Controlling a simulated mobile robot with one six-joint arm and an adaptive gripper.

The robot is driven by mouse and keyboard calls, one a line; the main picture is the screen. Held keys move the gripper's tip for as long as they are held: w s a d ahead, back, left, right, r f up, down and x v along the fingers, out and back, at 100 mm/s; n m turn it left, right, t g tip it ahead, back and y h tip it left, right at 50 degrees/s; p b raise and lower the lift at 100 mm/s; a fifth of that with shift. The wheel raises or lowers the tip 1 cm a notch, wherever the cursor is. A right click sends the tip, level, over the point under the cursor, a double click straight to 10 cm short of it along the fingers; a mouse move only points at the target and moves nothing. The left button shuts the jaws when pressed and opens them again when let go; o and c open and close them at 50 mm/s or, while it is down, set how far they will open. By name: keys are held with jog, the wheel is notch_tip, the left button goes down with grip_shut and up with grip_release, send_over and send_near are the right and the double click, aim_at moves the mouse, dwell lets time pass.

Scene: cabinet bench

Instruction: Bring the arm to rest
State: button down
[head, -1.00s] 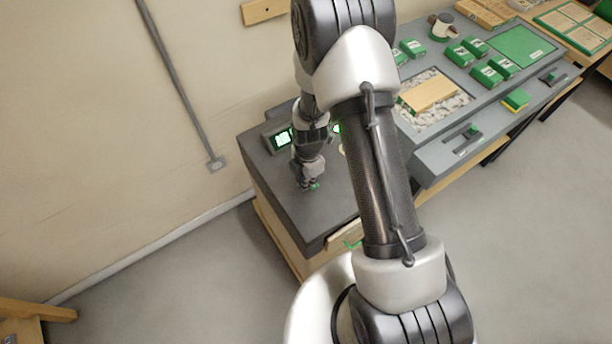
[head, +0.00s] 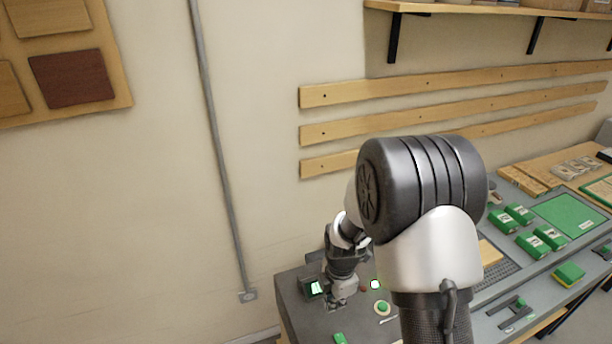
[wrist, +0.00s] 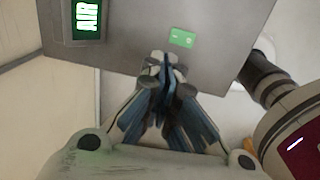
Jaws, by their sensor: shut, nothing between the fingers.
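My gripper (head: 335,304) is low over the left end of the grey bench top (head: 298,314) in the head view, pointing down beside a small lit display (head: 315,288). In the wrist view my gripper (wrist: 163,62) has its blue-lined fingers together, with nothing between them. A small green label (wrist: 182,38) lies just beyond the fingertips, and a lit display reading AIR (wrist: 87,18) is at the upper left. My arm's large joint and upper link hide part of the bench in the head view. I cannot tell whether the fingertips touch the surface.
Several green boxes (head: 532,245), a green mat (head: 568,216) and a green and yellow block (head: 568,275) are on the bench at right. A round button (head: 382,307) is right of the gripper. Wooden wall rails (head: 440,90) and a shelf (head: 470,9) are behind.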

jog(key=s+d+r+m+t+b, duration=0.1)
jog(key=s+r+m, duration=0.35)
jog(key=r, duration=0.45)
jog(key=s+d+r+m+t+b, duration=0.1)
jog(key=s+r+m, duration=0.4)
jog(key=r, duration=0.5)
jog(key=s+r+m+t+b, duration=0.1)
jog(key=s+r+m, duration=0.2)
jog(key=s+m, duration=0.3)
jog(key=s+d+r+m+t, duration=0.1)
jog(key=s+r+m, duration=0.1)
jog(key=s+m, duration=0.4)
jog(key=shift+s+d+r+b, duration=0.25)
jog(key=shift+s+r+b, duration=0.15)
jog(key=shift+s, duration=0.65)
